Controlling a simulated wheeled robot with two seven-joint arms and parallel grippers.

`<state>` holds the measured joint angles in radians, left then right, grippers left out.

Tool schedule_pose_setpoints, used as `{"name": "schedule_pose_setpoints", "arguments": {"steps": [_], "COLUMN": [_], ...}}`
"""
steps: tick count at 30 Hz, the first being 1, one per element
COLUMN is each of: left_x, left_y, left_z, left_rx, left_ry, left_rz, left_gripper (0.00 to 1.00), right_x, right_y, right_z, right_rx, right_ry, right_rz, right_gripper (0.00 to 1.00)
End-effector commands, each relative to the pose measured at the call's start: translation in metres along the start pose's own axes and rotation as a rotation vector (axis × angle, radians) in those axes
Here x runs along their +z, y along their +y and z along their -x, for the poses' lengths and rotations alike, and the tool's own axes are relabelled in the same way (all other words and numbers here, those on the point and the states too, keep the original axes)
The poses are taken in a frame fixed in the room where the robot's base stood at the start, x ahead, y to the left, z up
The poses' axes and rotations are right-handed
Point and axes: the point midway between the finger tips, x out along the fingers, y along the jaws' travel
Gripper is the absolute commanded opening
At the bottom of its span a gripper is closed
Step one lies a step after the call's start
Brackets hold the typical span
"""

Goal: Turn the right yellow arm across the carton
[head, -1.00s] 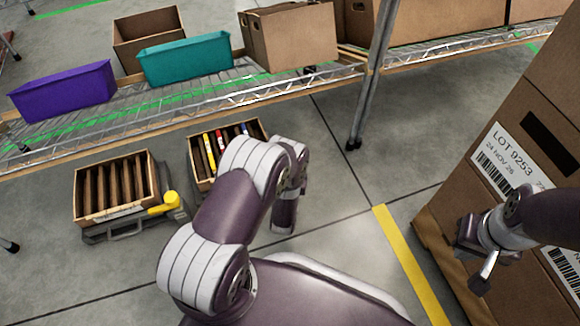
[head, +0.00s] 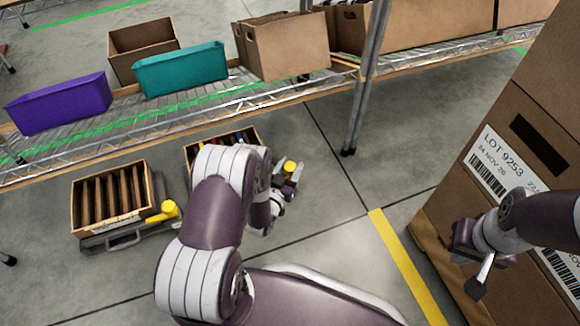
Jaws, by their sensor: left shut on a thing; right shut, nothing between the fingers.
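The right carton (head: 253,138) is a wooden-looking box on the floor with coloured items inside, largely hidden behind my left arm. The right yellow arm (head: 290,166) shows only as a short yellow end to the right of that carton. My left gripper (head: 289,178) is shut on it; the fingers are small and partly hidden. The left carton (head: 112,219) has dark dividers and stands tilted on a grey stand, with its own yellow arm (head: 165,211) at its right front corner. My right gripper (head: 479,283) is shut and empty, in front of the large carton stack.
A wire shelf (head: 200,125) behind bears a purple bin (head: 60,103), a teal bin (head: 182,69) and brown cartons (head: 284,45). A shelf post (head: 364,90) stands on the floor. A tall carton stack (head: 520,130) is at right. Floor between is clear.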

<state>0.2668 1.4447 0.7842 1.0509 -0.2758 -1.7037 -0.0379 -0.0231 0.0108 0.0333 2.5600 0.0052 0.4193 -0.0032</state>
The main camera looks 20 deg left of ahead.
Motion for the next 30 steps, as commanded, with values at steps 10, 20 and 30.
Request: {"name": "schedule_pose_setpoints", "arguments": {"steps": [10,20,30], "left_x": [0.000,-0.006,-0.002], "left_y": [0.000,-0.001,-0.001], "left_z": [0.000,0.041,0.118], "left_rx": [-0.001,-0.004,-0.005], "left_ry": [-0.001,-0.006,-0.002], "left_rz": [0.000,0.002,0.001], "left_gripper": [0.68,0.68,0.68], "right_x": [0.000,-0.003,-0.007], "right_y": [0.000,0.000,0.000], "right_z": [0.000,0.028,0.056], "right_rx": [0.000,0.000,0.000], "right_ry": [0.000,0.000,0.000], "right_rz": [0.000,0.000,0.000], "right_gripper": [0.00,0.00,0.00]}}
